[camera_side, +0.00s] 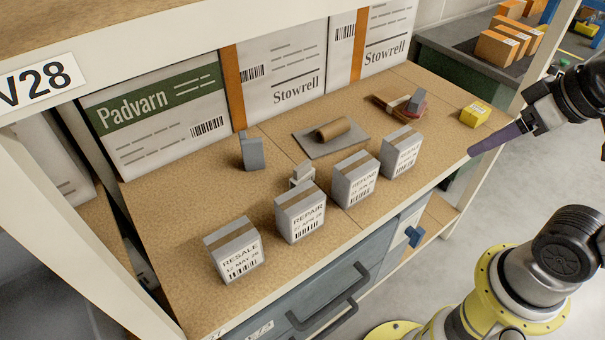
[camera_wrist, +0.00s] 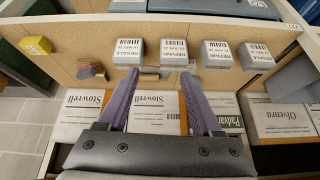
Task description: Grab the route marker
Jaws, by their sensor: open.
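No thing is labelled as the route marker, and I cannot tell which one it is. Three small grey stepped pieces show in the side view: a darker grey block (camera_side: 253,154) standing near the back cartons, a lighter grey piece (camera_side: 302,173) behind the front boxes, and a grey piece (camera_side: 415,101) on a reddish-brown stack (camera_side: 391,102). A brown roll (camera_side: 333,129) lies on a grey mat (camera_side: 312,146). My gripper (camera_side: 472,153) is at the right, above the shelf's edge. In the wrist view my gripper (camera_wrist: 160,74) is open and empty, its purple fingers apart.
Front boxes read RESALE (camera_side: 234,250), REPAIR (camera_side: 301,213) and REFUND (camera_side: 355,180); a fourth box (camera_side: 402,153) stands beside them. A yellow box (camera_side: 475,114) is at the right. Large cartons (camera_side: 280,75) line the back. The shelf's left part is clear.

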